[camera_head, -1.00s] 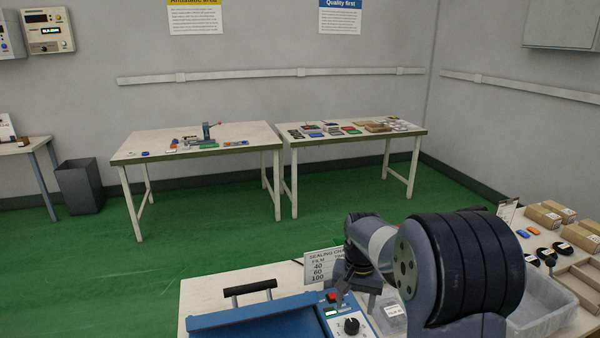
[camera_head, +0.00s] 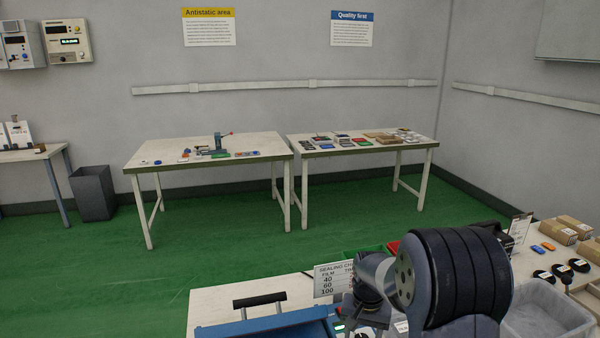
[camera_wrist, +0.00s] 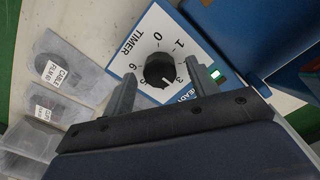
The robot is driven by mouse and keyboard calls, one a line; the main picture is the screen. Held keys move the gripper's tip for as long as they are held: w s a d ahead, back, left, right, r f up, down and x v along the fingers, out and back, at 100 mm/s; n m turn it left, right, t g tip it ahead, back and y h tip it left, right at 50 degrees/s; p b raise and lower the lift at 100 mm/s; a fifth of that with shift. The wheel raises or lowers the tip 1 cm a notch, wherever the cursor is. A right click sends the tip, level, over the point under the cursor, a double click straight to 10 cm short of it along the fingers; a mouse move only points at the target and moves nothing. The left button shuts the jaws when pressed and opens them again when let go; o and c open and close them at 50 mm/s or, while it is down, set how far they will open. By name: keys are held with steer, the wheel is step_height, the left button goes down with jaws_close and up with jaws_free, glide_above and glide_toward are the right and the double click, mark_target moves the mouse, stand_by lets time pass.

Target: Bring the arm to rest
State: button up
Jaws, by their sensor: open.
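My arm (camera_head: 455,275) reaches over the near workbench in the head view, its dark ribbed joint large in front. My gripper (camera_wrist: 163,86) shows in the wrist view with its two grey fingers apart and nothing held between them. Beyond the fingertips is a black timer knob (camera_wrist: 160,70) on a white and blue panel. I cannot tell whether a finger touches the panel. In the head view my arm hides the fingers and most of that panel.
The blue sealer (camera_head: 270,328) with a black handle stands on the near bench. A sealing chart (camera_head: 330,281) stands behind my wrist. A clear bin (camera_head: 545,325) is at the right. Clear film bags (camera_wrist: 60,70) lie left of the panel. Green floor is free beyond.

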step_height(320, 180, up, 10)
step_height(320, 180, down, 10)
steer(key=shift+f, duration=0.1)
steer(key=shift+n, duration=0.3)
steer(key=n, duration=0.5)
steer(key=shift+p, duration=0.35)
steer(key=n+p, duration=0.1)
steer(key=n, duration=0.5)
steer(key=shift+n, duration=0.4)
steer(key=n+p, duration=0.1)
steer(key=n, duration=0.5)
steer(key=n+p, duration=0.2)
steer(key=n, duration=0.3)
steer(key=shift+n, duration=0.3)
